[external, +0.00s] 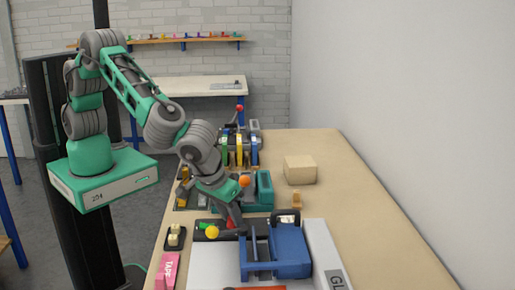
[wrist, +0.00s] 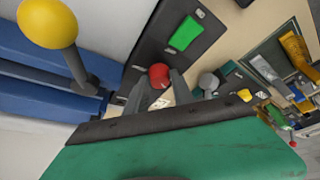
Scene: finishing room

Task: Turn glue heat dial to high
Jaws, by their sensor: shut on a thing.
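A red dial (wrist: 159,75) sits on a dark panel (wrist: 150,48) in the wrist view, beside a green rectangular switch (wrist: 187,33). My gripper (wrist: 157,83) has its two grey fingers at the dial, one on each side, shut on it. In the external view my gripper (external: 234,222) reaches down to the panel by the blue machine (external: 285,250), and a bit of the red dial (external: 230,224) shows beside the fingers. The dial's pointer and heat marks cannot be made out.
A yellow ball-topped lever (external: 212,232) stands close by; its ball (wrist: 47,22) looms in the wrist view. A teal machine (external: 264,190) stands just behind, with a cardboard-coloured box (external: 300,170) to its right. The bench's right side is clear.

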